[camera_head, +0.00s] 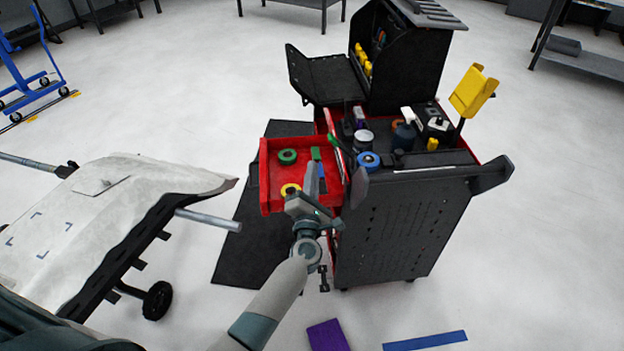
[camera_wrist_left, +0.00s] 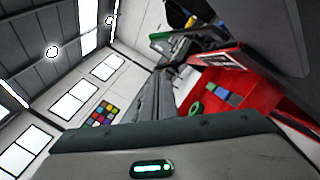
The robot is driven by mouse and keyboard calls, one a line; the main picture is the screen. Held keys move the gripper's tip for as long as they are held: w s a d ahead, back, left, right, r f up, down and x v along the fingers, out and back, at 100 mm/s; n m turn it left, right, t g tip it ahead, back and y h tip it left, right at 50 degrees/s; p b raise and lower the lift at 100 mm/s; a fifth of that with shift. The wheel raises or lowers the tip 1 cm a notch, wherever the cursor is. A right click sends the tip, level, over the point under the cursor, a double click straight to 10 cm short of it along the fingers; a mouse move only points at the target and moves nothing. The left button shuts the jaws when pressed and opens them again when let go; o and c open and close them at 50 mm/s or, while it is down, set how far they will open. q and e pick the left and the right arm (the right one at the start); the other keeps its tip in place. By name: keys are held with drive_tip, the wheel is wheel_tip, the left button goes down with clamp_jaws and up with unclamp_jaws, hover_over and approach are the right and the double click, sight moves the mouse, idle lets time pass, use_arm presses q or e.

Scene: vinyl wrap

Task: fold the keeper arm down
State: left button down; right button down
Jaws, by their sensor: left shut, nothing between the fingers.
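I cannot tell for certain which part is the keeper arm. A thin dark bar (camera_head: 342,150) with a green end stands up at the drawer side of the black tool cart (camera_head: 405,225), but I cannot identify it. My left gripper (camera_head: 313,178) is in front of the cart, over the open red drawer (camera_head: 271,198) in the picture. Its fingers are together with nothing between them. In the left wrist view the shut fingers (camera_wrist_left: 155,98) point up, left of the red drawer (camera_wrist_left: 262,92). The gripper hides part of the drawer. My right gripper is not in view.
The drawer holds a green roll (camera_head: 287,156) and a yellow roll (camera_head: 290,189). A blue roll (camera_head: 368,160) and other items crowd the cart top. A yellow holder (camera_head: 473,92) rises at its right. A covered panel on a wheeled stand (camera_head: 100,205) is at left.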

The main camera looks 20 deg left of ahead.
sight(341, 147)
use_arm(q)
drive_tip(key=w+d+r+p, duration=0.1)
drive_tip(key=w+r+p, duration=0.2)
drive_tip(key=w, duration=0.3)
drive_tip(key=shift+d+r, duration=0.15)
drive_tip(key=shift+d, duration=0.05)
drive_tip(key=shift+w+r, duration=0.1)
drive_tip(key=shift+w, duration=0.15)
